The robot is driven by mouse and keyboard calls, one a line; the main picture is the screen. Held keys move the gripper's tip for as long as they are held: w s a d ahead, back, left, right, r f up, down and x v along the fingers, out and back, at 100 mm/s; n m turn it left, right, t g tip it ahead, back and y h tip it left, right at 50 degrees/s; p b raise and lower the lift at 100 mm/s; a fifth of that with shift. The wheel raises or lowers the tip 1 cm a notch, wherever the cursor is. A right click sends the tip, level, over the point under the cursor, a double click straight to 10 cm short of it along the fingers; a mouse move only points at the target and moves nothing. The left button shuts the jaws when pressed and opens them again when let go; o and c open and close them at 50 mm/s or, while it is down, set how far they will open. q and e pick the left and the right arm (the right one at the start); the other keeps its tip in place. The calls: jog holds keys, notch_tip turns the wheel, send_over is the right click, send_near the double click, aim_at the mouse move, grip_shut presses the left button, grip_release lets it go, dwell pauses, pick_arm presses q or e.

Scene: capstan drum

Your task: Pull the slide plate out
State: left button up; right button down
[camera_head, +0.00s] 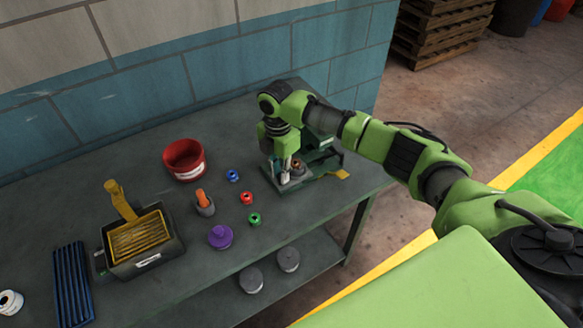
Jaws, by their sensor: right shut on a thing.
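A dark green device (322,160) stands at the right end of the grey workbench. A flat plate with a yellow tab (342,174) sticks out at its right front; I cannot tell for sure whether this is the slide plate. My right gripper (286,178) points down at the left front of the device, beside a small brownish round part (298,166). It is shut on a small part there, which the fingers mostly hide. My left gripper is out of view.
The workbench (290,222) also holds a red bucket (184,160), a black box with a yellow grate (140,240), a purple knob-like piece (220,237), an orange-topped piece (204,203) and small coloured rings. Wooden pallets (442,30) stand behind on the floor.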

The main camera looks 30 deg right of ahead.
jog(key=shift+a, duration=0.2)
jog(key=c, duration=1.9)
grip_release()
jog(key=shift+r, duration=0.35)
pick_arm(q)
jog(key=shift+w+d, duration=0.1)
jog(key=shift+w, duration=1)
pick_arm(e)
notch_tip(320, 180, up, 11)
jog(key=shift+a+r, duration=0.15)
jog(key=shift+r, duration=0.05)
